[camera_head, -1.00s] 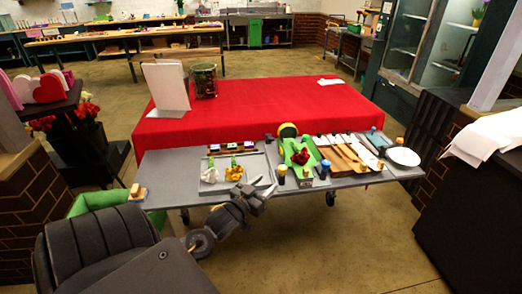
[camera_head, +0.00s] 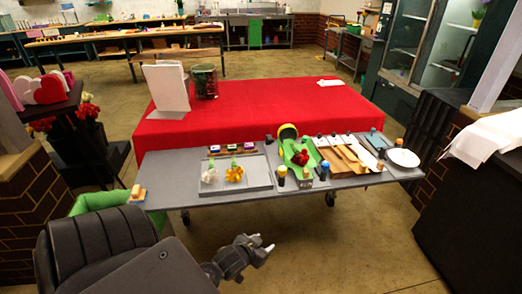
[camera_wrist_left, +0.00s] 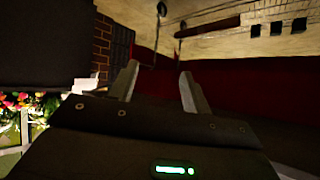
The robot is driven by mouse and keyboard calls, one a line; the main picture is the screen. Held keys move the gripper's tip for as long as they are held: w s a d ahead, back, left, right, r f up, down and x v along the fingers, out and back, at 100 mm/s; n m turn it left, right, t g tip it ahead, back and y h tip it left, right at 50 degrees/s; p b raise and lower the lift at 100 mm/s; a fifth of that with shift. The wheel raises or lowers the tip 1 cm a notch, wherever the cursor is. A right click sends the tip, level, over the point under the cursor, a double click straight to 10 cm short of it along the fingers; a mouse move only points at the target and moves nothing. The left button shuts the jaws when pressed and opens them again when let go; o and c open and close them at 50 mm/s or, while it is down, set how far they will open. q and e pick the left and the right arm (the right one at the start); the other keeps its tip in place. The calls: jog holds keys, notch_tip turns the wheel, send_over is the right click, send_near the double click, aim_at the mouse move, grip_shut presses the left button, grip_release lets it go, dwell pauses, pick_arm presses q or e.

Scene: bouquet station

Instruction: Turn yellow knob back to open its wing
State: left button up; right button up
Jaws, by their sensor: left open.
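A short black knob with a yellow-orange top (camera_head: 282,171) stands near the table's front edge, left of the green wrapping holder (camera_head: 311,164). A red flower (camera_head: 301,158) lies in the holder, whose green sides look raised around it. A round yellow-rimmed part (camera_head: 288,131) stands up at the holder's back. A blue-topped knob (camera_head: 324,165) stands on its right. My left gripper (camera_head: 267,246) is open and empty, in front of and apart from the table. Its spread fingers also show in the left wrist view (camera_wrist_left: 158,88). My right gripper is not in view.
A grey tray (camera_head: 257,186) with a white flower (camera_head: 209,176) and a yellow flower (camera_head: 234,174) is left of the knob. Wooden boards (camera_head: 345,158) and a white plate (camera_head: 403,158) lie to the right. Floor in front of the table is clear.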

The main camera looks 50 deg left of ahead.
pick_arm(q)
jog(key=shift+s+d+f+g, duration=0.3)
jog(key=shift+s+f, duration=0.15)
jog(key=shift+f, duration=0.35)
jog(key=shift+s+d+f+g, duration=0.2)
jog(key=shift+s+d+f, duration=0.15)
jog(key=shift+f, duration=0.45)
